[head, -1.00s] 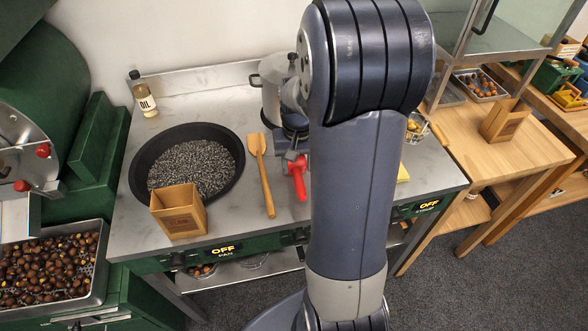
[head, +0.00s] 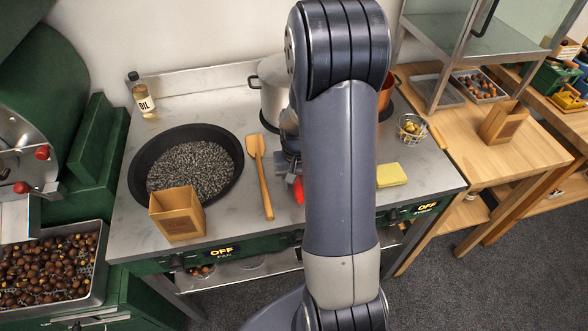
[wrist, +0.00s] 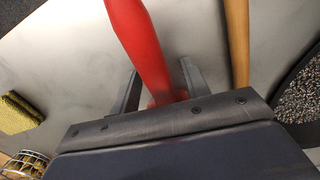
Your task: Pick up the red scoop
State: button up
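The red scoop (wrist: 140,45) shows in the wrist view as a red handle running down between the two fingers of my gripper (wrist: 158,88). The fingers are apart, one on each side of the handle, with narrow gaps visible. The near end of the handle is hidden behind the gripper body. In the head view only a small red piece of the scoop (head: 299,190) shows at the left edge of my arm, over the steel counter. My gripper (head: 288,172) is mostly hidden there behind the arm.
A wooden spatula (head: 262,180) lies just left of the scoop. A black pan (head: 140,165) of dark gravel and a paper bag (head: 177,215) are further left. A yellow sponge (head: 391,176), a wire basket (head: 411,130) and pots stand on the right and behind.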

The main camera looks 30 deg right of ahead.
grip_shut()
jog(key=shift+r, duration=0.1)
dwell(0.3)
